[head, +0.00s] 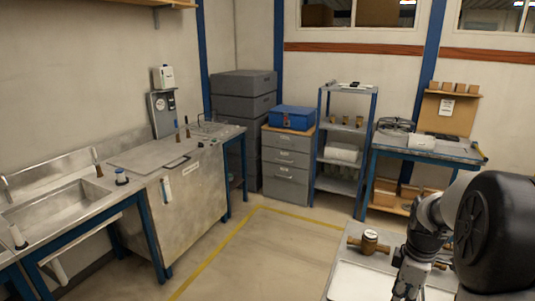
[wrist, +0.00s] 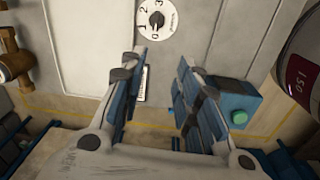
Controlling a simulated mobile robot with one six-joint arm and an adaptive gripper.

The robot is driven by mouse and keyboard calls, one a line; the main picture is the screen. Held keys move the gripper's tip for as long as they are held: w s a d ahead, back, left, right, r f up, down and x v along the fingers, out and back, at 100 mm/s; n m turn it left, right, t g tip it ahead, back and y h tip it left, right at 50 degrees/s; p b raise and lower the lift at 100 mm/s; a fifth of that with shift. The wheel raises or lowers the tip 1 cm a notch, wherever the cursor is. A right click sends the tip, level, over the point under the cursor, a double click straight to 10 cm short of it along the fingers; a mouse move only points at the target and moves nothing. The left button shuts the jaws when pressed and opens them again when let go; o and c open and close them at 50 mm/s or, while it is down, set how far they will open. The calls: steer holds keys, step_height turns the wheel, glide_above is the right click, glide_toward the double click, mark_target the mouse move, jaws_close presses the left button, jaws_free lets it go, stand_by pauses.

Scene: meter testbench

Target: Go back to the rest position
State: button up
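My gripper (wrist: 163,72) is open in the wrist view, with a clear gap between its two fingers and nothing held. Its fingers show over a pale panel (wrist: 85,65) with a round numbered dial (wrist: 155,19) just beyond the fingertips. I cannot tell whether the fingers touch the panel. In the head view my gripper (head: 406,287) is at the lower right, pointing down beside a bench with a white tray (head: 350,283). Its fingertips are cut off or too small to make out there.
In the wrist view a blue box with a green button (wrist: 232,108) is right of the fingers, and a dark round object (wrist: 302,55) is at the right edge. A sink bench (head: 60,205) stands at left. The floor (head: 260,255) in the middle is clear.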

steer(key=s+a+r+m+t, duration=0.25)
steer(key=s+a+r, duration=0.35)
steer(key=a, duration=0.3)
steer(key=s+a+r+m+t, duration=0.1)
steer(key=s+a+r+m, duration=0.3)
steer(key=s+a+r, duration=0.45)
steer(key=s+a+f+m+b, duration=0.1)
steer(key=s+a+f+m, duration=0.1)
steer(key=s+a+m, duration=0.2)
steer(key=shift+s+a+f+t, duration=0.35)
steer(key=shift+s+a, duration=0.4)
steer(key=shift+a, duration=0.2)
